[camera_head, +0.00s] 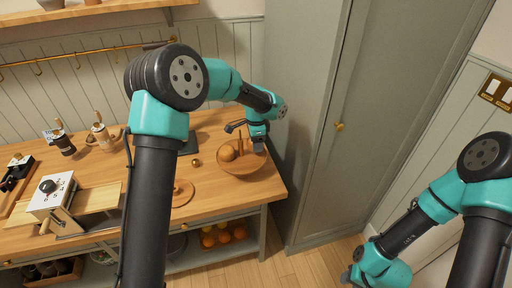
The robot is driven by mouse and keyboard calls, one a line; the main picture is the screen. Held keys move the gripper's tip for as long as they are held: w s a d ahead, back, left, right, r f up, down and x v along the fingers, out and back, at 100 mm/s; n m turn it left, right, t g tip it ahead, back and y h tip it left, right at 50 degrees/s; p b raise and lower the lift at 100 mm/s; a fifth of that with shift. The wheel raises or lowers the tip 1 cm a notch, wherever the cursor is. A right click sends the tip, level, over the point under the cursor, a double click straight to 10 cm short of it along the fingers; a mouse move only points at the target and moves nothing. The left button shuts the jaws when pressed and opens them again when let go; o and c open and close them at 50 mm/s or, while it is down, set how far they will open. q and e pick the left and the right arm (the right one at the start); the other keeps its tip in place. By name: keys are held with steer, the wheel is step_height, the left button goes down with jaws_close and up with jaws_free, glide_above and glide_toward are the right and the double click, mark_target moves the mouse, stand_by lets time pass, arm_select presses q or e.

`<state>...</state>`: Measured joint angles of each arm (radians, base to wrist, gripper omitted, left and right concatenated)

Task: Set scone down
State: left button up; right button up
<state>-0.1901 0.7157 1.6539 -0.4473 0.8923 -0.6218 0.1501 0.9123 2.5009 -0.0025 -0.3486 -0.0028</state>
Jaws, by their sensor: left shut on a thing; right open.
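My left gripper (258,147) points down over the right side of a shallow round brown basket (243,169) on the wooden counter. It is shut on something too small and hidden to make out. A round brown item (227,153), which looks like bread or a scone, lies in the left part of the basket, apart from the gripper. A thin upright brown item (240,146) shows between them. My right gripper (350,277) is low at the bottom edge, open, only partly visible, far from the counter.
The wooden counter (215,185) holds a small gold ball (195,162), a round wooden board (182,193) and a white box-like machine (55,195). A tall grey-green cabinet (310,120) stands right of the basket. Oranges (222,236) lie on the shelf below.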

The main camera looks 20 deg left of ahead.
arm_select(q)
steer(key=shift+w, duration=0.1)
steer(key=shift+w+a, duration=0.15)
steer(key=shift+w, duration=0.15)
steer(key=shift+s+f, duration=0.1)
steer(key=shift+f, duration=1.7)
steer(key=shift+f, duration=0.1)
steer(key=o, duration=0.9)
step_height(320, 180, up, 12)
steer(key=shift+r, duration=0.15)
